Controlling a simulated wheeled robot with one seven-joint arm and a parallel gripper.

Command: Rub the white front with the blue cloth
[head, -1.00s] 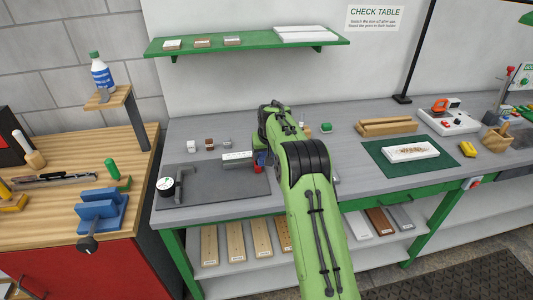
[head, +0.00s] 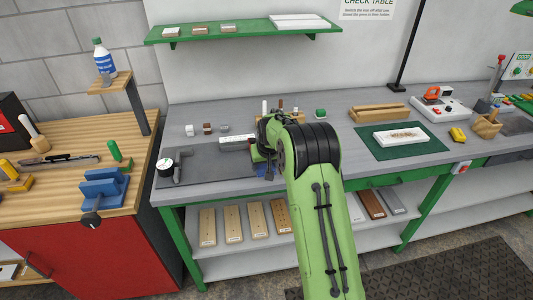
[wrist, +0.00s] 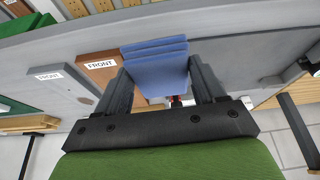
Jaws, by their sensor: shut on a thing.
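The blue cloth (wrist: 155,62), a folded stack, is held between the two fingers of my gripper (wrist: 155,88) in the wrist view. The wrist view shows a grey piece (wrist: 60,92) and a brown piece (wrist: 100,68), both labelled FRONT. The cloth hides part of what lies beyond it.
The grey table (head: 300,190) has a dark pad (head: 205,178) with a gauge (head: 165,166) at left. Small blocks (head: 208,128) stand behind it. A wooden holder (head: 378,113) is near the green mat (head: 375,150). Several boards (head: 232,222) lie on the lower shelf.

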